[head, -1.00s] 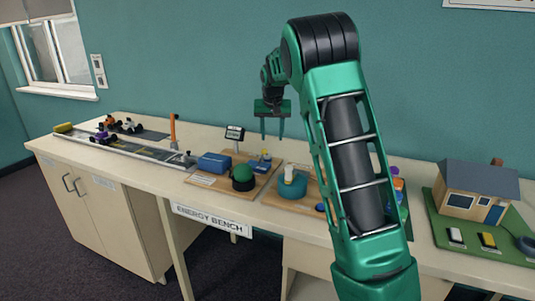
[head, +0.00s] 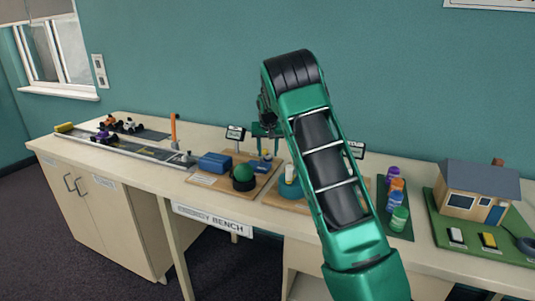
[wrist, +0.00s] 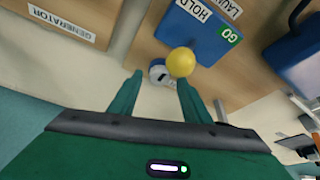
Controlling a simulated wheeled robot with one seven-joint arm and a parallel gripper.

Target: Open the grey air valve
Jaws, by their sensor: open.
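I cannot make out a clearly grey valve. In the wrist view a yellow ball-shaped knob (wrist: 181,62) stands by a blue block (wrist: 203,30) labelled HOLD and GO. A small round whitish-grey part with a dark mark (wrist: 158,73) sits beside the knob. Whether knob and round part belong to the valve cannot be told. In the head view the blue block (head: 265,163) is small and partly covered by my gripper (head: 267,147). My gripper, also in the wrist view (wrist: 160,80), is open and empty above this spot, with the knob showing near one fingertip.
A green dome (head: 243,173) and a blue box (head: 214,162) stand on the same wooden board. A track with toy cars (head: 104,137) lies left, ending near an orange post (head: 173,131).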

